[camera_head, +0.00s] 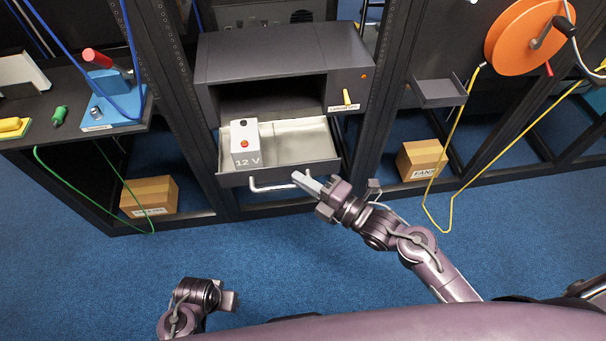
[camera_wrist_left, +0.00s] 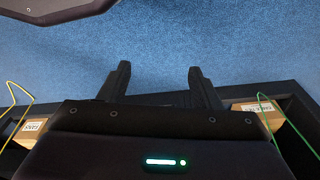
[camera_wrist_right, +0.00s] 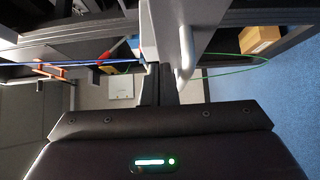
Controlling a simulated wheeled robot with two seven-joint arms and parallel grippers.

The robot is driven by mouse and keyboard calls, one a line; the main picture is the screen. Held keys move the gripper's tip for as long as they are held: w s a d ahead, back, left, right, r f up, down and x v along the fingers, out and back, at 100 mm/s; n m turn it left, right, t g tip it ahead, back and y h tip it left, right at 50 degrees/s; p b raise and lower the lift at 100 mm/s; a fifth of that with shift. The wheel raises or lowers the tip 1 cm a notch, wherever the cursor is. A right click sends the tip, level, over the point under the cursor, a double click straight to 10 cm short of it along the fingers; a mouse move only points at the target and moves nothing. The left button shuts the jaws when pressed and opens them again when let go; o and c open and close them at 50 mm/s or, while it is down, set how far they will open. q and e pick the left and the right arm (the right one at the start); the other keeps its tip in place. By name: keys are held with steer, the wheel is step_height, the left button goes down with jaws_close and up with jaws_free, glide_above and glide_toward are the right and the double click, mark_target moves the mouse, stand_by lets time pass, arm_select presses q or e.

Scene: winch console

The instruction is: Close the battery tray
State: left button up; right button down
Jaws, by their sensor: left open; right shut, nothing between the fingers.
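The battery tray (camera_head: 302,145) is pulled out of the dark grey cabinet housing (camera_head: 270,58). A white 12 V battery (camera_head: 246,148) with a red button stands in its left part. The tray's front carries a pale bar handle (camera_head: 270,188), also in the right wrist view (camera_wrist_right: 186,52). My right gripper (camera_head: 300,178) is shut and empty, with its fingertips at the tray front by the handle's right end; I cannot tell whether they touch. My left gripper (camera_wrist_left: 160,85) is open and empty, low over the blue floor and away from the tray.
A shelf with a blue clamp-like device (camera_head: 112,105) is at left. An orange reel (camera_head: 525,35) with a crank and yellow cable is at right. Cardboard boxes (camera_head: 150,196) (camera_head: 420,160) sit low on both sides. The floor before the tray is open.

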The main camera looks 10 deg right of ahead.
arm_select(q)
steer(key=shift+r, duration=0.1)
arm_select(e)
steer(key=shift+w, duration=0.8)
